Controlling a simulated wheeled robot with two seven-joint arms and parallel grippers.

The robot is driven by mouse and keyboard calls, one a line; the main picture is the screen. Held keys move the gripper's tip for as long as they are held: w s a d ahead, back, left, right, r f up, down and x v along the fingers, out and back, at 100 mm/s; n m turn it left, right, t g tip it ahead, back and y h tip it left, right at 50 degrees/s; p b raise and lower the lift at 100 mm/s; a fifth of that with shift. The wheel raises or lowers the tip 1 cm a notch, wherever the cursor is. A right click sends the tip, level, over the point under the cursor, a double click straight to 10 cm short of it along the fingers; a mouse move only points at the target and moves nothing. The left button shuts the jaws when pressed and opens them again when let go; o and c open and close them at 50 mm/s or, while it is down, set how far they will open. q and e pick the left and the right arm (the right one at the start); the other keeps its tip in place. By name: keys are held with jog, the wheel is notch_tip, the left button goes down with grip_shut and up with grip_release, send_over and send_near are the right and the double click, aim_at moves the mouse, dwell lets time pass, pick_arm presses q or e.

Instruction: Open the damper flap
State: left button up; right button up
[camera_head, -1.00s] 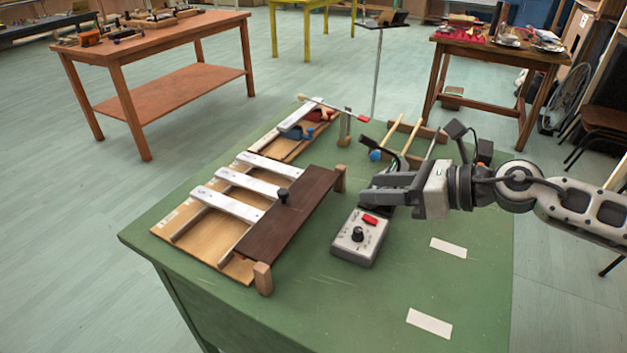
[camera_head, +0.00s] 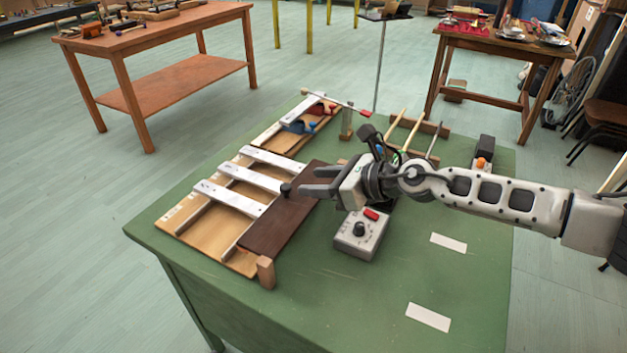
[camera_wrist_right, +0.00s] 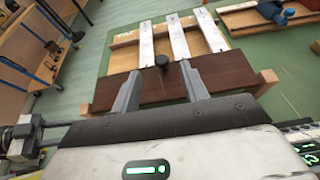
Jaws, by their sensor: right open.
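The damper flap (camera_head: 272,232) is a dark brown board lying over the near ends of several pale metal bars (camera_head: 230,198) on a wooden frame. A black knob (camera_head: 286,190) stands on the flap's edge by the bars. In the right wrist view the flap (camera_wrist_right: 150,88) spans the middle, with the knob (camera_wrist_right: 162,61) upright on its far edge. My right gripper (camera_head: 301,181) is open and empty, its fingertips just right of the knob in the head view. In the wrist view the knob shows ahead, between the two fingers. My left gripper is not in view.
A grey control box (camera_head: 361,233) with a red switch and black dial sits right of the flap. Wooden posts (camera_head: 265,272) stand at the flap's ends. Mallets (camera_head: 407,133) rest on a rack behind. The green table (camera_head: 350,310) is clear in front.

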jog(key=shift+w+a+f, duration=0.3)
jog(key=shift+w+a, duration=0.05)
jog(key=shift+a, duration=0.2)
grip_shut()
dwell(1.0)
